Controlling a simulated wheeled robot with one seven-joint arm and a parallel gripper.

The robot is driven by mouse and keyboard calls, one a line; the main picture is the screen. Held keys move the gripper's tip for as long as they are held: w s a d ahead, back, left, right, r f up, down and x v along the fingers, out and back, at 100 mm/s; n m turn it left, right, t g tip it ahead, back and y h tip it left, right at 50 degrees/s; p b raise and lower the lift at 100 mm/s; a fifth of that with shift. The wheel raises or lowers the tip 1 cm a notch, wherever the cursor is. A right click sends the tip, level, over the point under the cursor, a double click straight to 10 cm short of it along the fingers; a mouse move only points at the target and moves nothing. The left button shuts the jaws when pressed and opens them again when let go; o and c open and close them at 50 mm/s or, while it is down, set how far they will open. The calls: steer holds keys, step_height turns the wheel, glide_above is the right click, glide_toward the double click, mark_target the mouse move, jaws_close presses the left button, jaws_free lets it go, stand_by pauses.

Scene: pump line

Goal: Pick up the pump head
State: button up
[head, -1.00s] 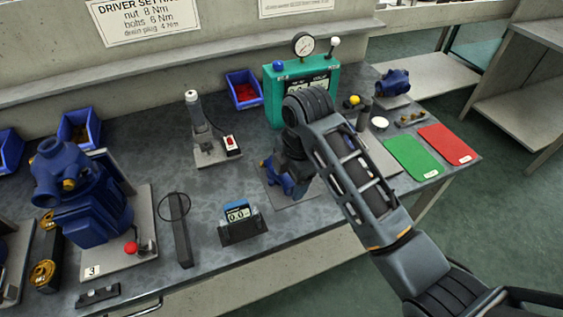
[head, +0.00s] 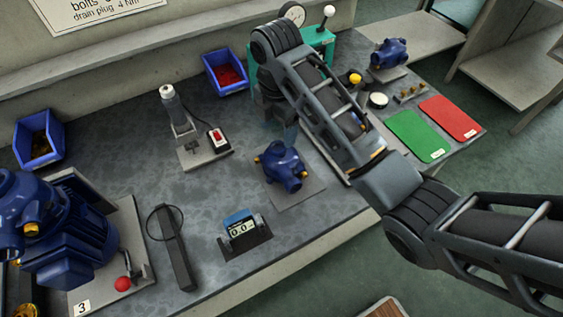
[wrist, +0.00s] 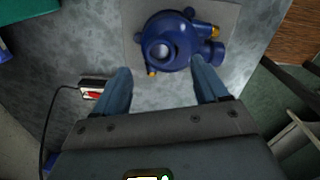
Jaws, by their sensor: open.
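The blue pump head (head: 283,166), with brass-coloured fittings, sits on a grey square plate (head: 297,194) near the bench's front edge. In the wrist view the pump head (wrist: 168,42) lies just beyond my fingertips, its round top opening facing the camera. My gripper (wrist: 163,72) is open and empty, its two blue-grey fingers spread on either side of the near part of the pump head. I see no contact. In the head view my arm covers most of the gripper, which is behind the pump head. A similar blue pump body (head: 389,52) stands at the back right.
A driver stand (head: 180,125) with a red switch (head: 216,138) is left of the pump head. A large blue motor pump (head: 60,240) is at left. Green (head: 414,136) and red (head: 448,118) mats lie at right.

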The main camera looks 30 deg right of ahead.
mark_target(277, 147)
steer(key=shift+a+f+p, duration=0.1)
steer(key=shift+f+p, duration=0.25)
steer(key=shift+f, duration=2.05)
steer(key=shift+c, duration=0.3)
steer(key=c, duration=1.2)
